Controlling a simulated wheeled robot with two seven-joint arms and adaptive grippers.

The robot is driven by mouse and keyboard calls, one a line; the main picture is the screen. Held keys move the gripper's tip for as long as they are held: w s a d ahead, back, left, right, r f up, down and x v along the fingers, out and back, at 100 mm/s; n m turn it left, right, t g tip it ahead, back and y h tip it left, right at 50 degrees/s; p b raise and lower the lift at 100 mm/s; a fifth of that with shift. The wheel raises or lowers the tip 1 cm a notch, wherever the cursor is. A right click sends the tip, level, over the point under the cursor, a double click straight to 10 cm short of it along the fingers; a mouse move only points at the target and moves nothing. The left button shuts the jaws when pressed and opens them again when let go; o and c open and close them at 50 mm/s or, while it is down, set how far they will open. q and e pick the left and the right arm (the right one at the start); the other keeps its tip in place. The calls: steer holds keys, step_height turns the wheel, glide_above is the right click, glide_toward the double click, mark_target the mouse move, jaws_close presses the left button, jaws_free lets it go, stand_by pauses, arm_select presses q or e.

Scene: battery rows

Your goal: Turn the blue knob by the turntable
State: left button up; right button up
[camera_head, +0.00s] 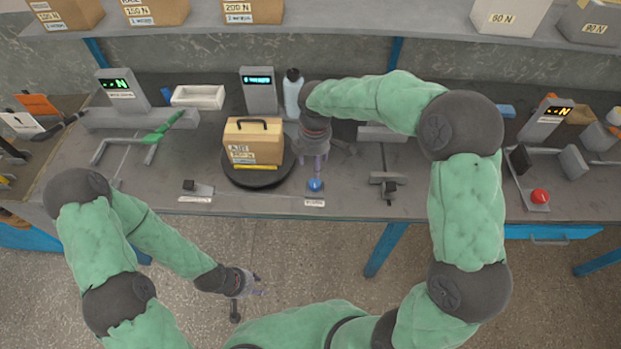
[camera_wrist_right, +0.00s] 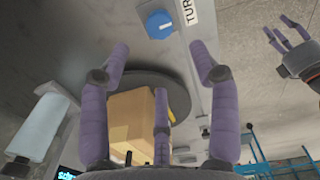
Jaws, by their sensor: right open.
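The blue knob (camera_head: 315,185) sits near the front edge of the workbench, to the right of the turntable. It also shows in the right wrist view (camera_wrist_right: 159,25), beyond my fingertips and apart from them. The black round turntable (camera_head: 243,181) carries a tan box (camera_head: 252,143) with a dark handle. My right gripper (camera_head: 315,165) is above the bench just behind the knob, open and empty, fingers spread in the wrist view (camera_wrist_right: 162,60). My left gripper (camera_head: 258,284) hangs over the floor in front of the bench, away from the knob; its finger gap is too small to judge.
A pale bottle (camera_head: 292,95) stands behind my right gripper. A white tray (camera_head: 198,97) and a display unit (camera_head: 259,90) are at the back. A small black switch (camera_head: 196,187) is left of the turntable; a red button (camera_head: 540,196) is far right.

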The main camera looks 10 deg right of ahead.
mark_target(314, 183)
step_height(314, 183, down, 10)
steer(key=b, duration=0.2)
steer(key=shift+b, duration=0.4)
steer(key=shift+s, duration=0.1)
steer(key=c, duration=1.1)
